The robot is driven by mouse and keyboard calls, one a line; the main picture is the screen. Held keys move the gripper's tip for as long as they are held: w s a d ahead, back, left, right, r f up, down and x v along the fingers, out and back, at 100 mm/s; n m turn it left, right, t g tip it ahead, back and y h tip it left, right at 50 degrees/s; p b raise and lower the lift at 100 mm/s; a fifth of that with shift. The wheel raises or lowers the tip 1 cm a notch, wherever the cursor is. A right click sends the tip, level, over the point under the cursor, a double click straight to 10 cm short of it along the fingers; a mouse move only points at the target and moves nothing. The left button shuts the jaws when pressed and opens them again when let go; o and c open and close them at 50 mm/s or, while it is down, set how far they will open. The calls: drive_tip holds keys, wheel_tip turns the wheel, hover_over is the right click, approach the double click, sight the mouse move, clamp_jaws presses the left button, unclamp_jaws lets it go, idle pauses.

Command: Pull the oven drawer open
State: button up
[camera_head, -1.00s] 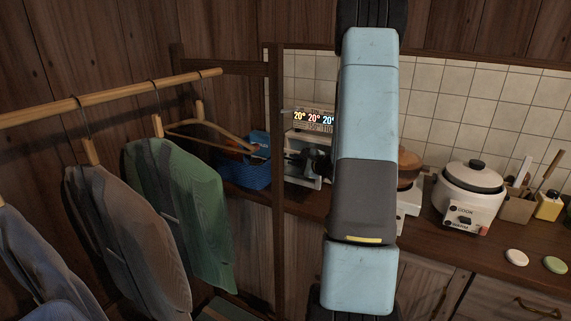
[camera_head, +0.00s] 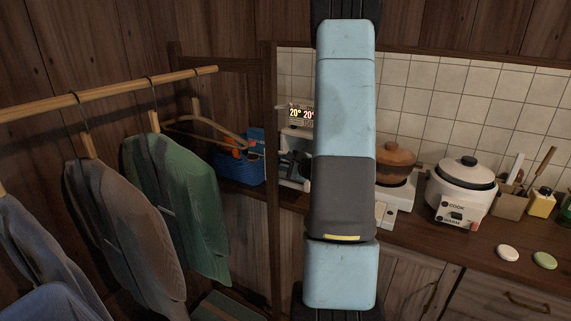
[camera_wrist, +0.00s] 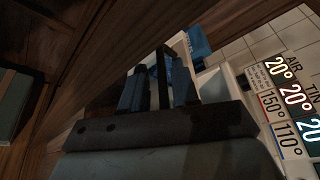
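In the head view a dark shape, probably my gripper (camera_head: 294,165), is at the oven's front. How far the drawer is out is hidden.
A wooden post (camera_head: 271,200) stands just left of the oven, with a blue basket (camera_head: 238,168) behind it. Clothes hang on a rail (camera_head: 110,92) at the left. A brown-lidded pot (camera_head: 397,160) and a white cooker (camera_head: 462,190) stand to the right.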

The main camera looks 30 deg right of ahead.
drive_tip(key=shift+o, duration=0.4)
drive_tip(key=shift+d, duration=0.1)
drive_tip(key=shift+s+r, duration=0.1)
drive_tip(key=shift+s+d, duration=0.1)
drive_tip(key=shift+s, duration=0.15)
drive_tip(key=v, duration=1.3)
